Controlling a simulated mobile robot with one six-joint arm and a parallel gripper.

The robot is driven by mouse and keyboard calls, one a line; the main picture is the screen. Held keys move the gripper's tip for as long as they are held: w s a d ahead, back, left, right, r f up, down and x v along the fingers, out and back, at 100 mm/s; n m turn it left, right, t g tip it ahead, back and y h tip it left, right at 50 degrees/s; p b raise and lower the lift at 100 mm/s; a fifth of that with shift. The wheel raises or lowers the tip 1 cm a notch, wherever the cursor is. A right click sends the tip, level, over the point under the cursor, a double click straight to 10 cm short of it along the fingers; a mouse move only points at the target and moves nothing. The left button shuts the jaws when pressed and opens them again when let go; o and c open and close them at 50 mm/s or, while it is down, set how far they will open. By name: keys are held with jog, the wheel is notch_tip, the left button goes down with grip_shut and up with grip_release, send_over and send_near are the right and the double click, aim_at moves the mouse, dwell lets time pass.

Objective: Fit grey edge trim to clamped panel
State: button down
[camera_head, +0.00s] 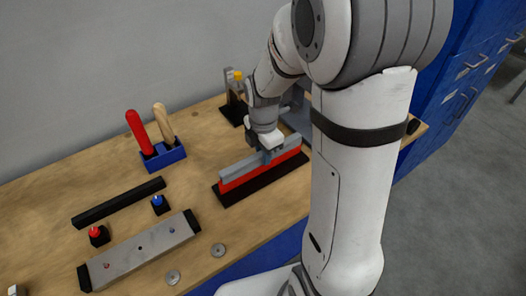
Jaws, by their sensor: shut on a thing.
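The grey edge trim (238,168) is a long straight strip on the right part of the workbench. It lies along the top of a red upright panel (238,183), which stands on a long black base (234,196). My gripper (267,156) points down over the middle of the trim and is shut on it. The trim runs parallel to the panel. I cannot tell whether it is pressed fully down or sits just above the edge. My gripper hides a short middle stretch of the trim, and my arm stands close to its right end.
A blue holder (164,156) with red and wooden handles stands behind left. A black bar (118,202), a silver plate (140,250) with black ends, red-topped (98,235) and blue-topped (158,204) pieces and round discs (218,250) lie left. A yellow-topped fixture (236,98) stands behind.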

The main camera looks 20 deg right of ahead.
jog(key=shift+f+b, duration=0.35)
jog(key=shift+f, duration=0.25)
jog(key=c, duration=1.2)
grip_release()
notch_tip(320, 180, up, 8)
jog(key=shift+f, duration=0.15)
jog(key=shift+s+r, duration=0.1)
jog(key=shift+r, duration=0.1)
jog(key=s+r+m+t, duration=0.1)
jog(key=s+m, duration=0.3)
jog(key=m, duration=0.3)
jog(key=s+r+m+t, duration=0.1)
jog(key=s+r+m, duration=0.1)
jog(key=s+m, duration=0.3)
jog(key=s+r+m+t, duration=0.1)
jog(key=s+m, duration=0.4)
jog(key=m, duration=0.4)
jog(key=shift+d+r+m, duration=0.25)
jog(key=shift+r+m, duration=0.05)
